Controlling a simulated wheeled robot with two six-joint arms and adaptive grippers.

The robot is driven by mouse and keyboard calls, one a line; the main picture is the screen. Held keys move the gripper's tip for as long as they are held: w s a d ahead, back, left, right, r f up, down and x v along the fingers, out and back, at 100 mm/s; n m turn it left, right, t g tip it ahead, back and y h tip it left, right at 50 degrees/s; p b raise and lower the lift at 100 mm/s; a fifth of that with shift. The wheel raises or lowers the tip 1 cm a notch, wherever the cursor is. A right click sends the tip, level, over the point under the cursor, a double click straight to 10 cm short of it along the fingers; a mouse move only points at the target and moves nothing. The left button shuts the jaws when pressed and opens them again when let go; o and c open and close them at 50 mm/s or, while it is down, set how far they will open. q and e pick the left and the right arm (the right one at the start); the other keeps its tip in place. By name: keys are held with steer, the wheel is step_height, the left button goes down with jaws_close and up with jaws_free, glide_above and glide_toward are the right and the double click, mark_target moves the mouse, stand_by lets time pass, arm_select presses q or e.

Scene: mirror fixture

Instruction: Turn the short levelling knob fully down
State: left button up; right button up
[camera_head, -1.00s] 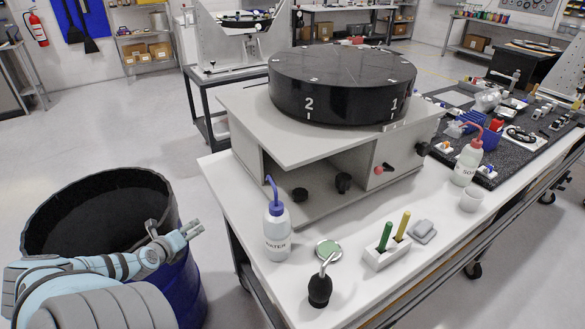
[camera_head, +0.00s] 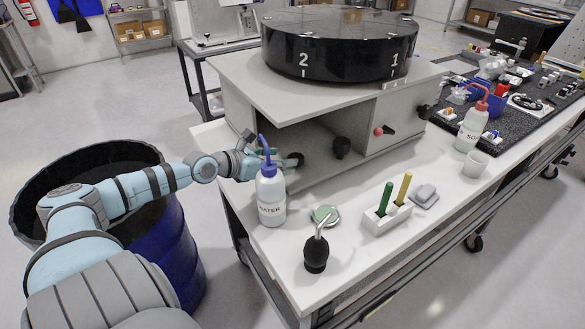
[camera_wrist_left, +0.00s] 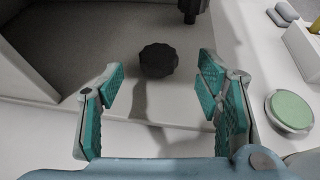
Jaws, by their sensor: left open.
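A black lobed knob (camera_head: 295,160) sits low at the left of the fixture's open bay. A second black knob (camera_head: 341,147), further right, stands taller; the nearer one looks like the short one. In the left wrist view the near knob (camera_wrist_left: 158,60) lies just ahead of the fingertips, roughly midway between them, not visibly touched. Part of the taller knob (camera_wrist_left: 190,8) shows at the top edge. My left gripper (camera_head: 268,162) is open and empty beside the near knob, partly hidden behind the water bottle; it also shows in the left wrist view (camera_wrist_left: 161,82).
The water bottle (camera_head: 271,197) stands close in front of my left gripper. The grey fixture (camera_head: 270,105) carries a black round mirror (camera_head: 340,50) above the bay. A green-topped disc (camera_head: 325,214), a blower bulb (camera_head: 316,255) and a white holder (camera_head: 387,220) stand on the bench.

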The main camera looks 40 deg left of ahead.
mark_target(293, 157)
arm_select(q)
steer(key=b+x, duration=0.1)
steer(key=x, duration=0.3)
steer(key=shift+w+a+f, duration=0.1)
steer(key=shift+w+f, duration=0.1)
steer(key=shift+w, duration=0.1)
steer(key=shift+w+f, duration=0.1)
steer(key=shift+w, duration=0.3)
steer(key=shift+s, duration=0.1)
